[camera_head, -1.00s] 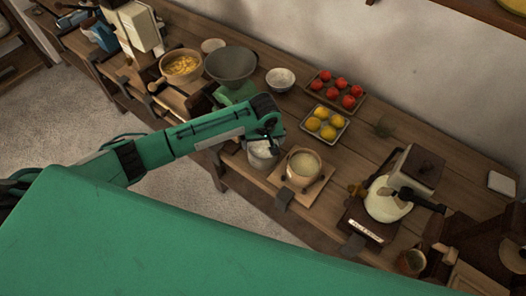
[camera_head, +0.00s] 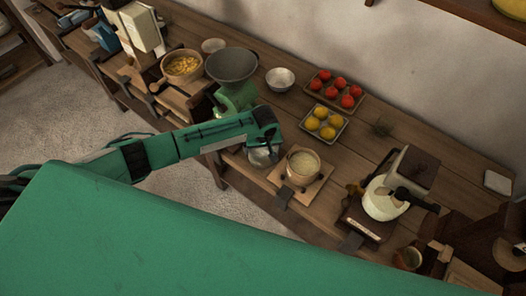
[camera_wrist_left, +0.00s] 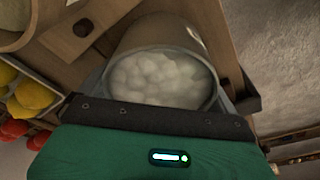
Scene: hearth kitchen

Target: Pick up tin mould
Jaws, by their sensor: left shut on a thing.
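The tin mould (camera_head: 262,158) is a grey metal tin at the front edge of the bench, partly hidden by my left gripper (camera_head: 264,148) in the head view. In the left wrist view the tin mould (camera_wrist_left: 160,30) is tilted in the picture, with pale rounded lumps inside it. My left gripper (camera_wrist_left: 165,98) is shut on the tin mould, with its jaws at the tin's sides. I cannot tell whether the tin still touches the bench. My right gripper is not in view.
A pot (camera_head: 303,166) on a wooden board (camera_head: 319,184) stands just right of the tin. A green scale (camera_head: 236,97) with a grey bowl is behind it. Trays of lemons (camera_head: 325,124) and tomatoes (camera_head: 335,90) lie farther back. A cream jug (camera_head: 380,204) stands to the right.

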